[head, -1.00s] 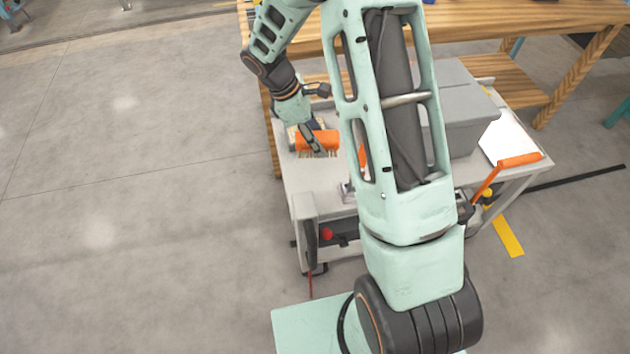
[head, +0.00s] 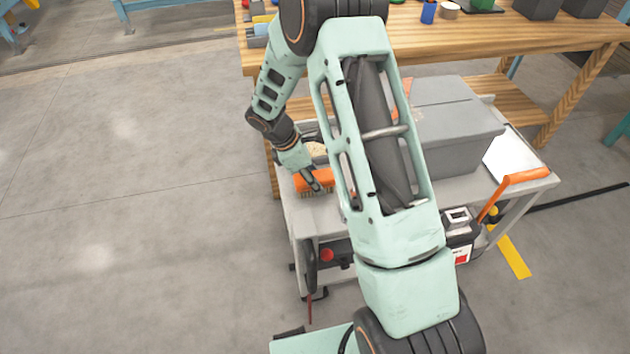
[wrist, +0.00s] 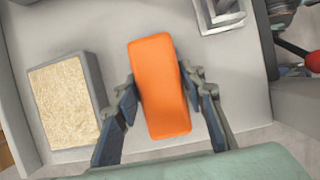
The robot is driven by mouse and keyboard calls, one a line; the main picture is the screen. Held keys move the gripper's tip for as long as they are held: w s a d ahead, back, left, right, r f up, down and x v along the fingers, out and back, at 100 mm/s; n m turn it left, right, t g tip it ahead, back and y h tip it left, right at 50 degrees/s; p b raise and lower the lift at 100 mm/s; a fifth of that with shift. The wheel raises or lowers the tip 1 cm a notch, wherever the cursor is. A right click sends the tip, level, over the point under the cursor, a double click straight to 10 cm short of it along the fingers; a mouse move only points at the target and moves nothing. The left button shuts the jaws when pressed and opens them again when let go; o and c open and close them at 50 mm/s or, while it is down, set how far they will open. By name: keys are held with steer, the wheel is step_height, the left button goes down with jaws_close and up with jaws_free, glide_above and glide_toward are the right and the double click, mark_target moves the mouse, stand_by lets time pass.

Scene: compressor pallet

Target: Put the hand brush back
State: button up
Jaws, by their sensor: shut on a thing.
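The hand brush (head: 318,181) has an orange body, with pale bristles showing along its lower side in the head view. My gripper (head: 313,182) is shut on it over the left part of the grey cart top (head: 305,215). In the wrist view the orange body (wrist: 159,85) lies between the two fingers of my gripper (wrist: 160,100), one on each long side. The bristles are hidden there. I cannot tell whether the brush touches the cart top or hangs just above it.
A grey tray with a beige, grainy filling (wrist: 68,95) lies left of the brush in the wrist view. A small grey metal part (wrist: 219,14) is at the top.

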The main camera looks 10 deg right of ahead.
steer(key=shift+f, duration=0.15)
steer(key=shift+f, duration=0.1)
steer(key=o, duration=1.3)
steer(key=shift+r, duration=0.25)
steer(key=p+v, duration=0.2)
steer(key=v, duration=0.9)
steer(key=shift+a+r, duration=0.15)
steer(key=shift+r, duration=0.25)
